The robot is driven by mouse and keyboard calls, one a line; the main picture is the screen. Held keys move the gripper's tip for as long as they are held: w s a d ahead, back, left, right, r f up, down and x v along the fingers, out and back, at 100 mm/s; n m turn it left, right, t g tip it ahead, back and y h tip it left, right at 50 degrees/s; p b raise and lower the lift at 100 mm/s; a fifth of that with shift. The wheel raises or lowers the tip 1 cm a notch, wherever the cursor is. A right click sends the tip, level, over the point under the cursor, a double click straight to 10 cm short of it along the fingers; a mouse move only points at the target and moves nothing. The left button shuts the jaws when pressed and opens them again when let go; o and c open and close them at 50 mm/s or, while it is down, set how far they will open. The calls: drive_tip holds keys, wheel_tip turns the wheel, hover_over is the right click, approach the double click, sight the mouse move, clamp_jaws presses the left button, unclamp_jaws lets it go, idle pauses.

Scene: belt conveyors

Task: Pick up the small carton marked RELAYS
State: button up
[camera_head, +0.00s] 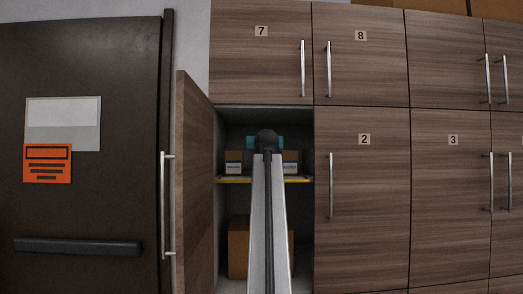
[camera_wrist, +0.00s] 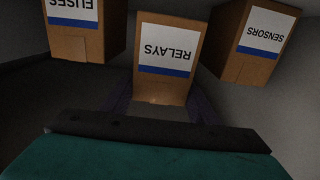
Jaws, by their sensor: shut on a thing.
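The small carton marked RELAYS (camera_wrist: 168,52) is brown with a white and blue label, upside down in the middle of the wrist view. My gripper (camera_wrist: 160,104) is shut on it, with the dark fingers at either side of its lower part. The head view shows only the back of my gripper (camera_head: 266,142), inside the open cupboard at shelf height. My arm hides the carton there. Whether the carton touches the shelf cannot be told.
Cartons marked FUSES (camera_wrist: 84,28) and SENSORS (camera_wrist: 254,42) stand close on either side. The shelf (camera_head: 232,179) has a yellow front edge. A larger box (camera_head: 238,248) stands below it. The open cupboard door (camera_head: 194,180) is at left; shut door 2 (camera_head: 365,200) is at right.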

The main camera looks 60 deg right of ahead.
drive_tip(key=r+v, duration=0.1)
drive_tip(key=v, duration=1.3)
drive_tip(key=shift+s+r, duration=0.25)
drive_tip(key=shift+r, duration=0.05)
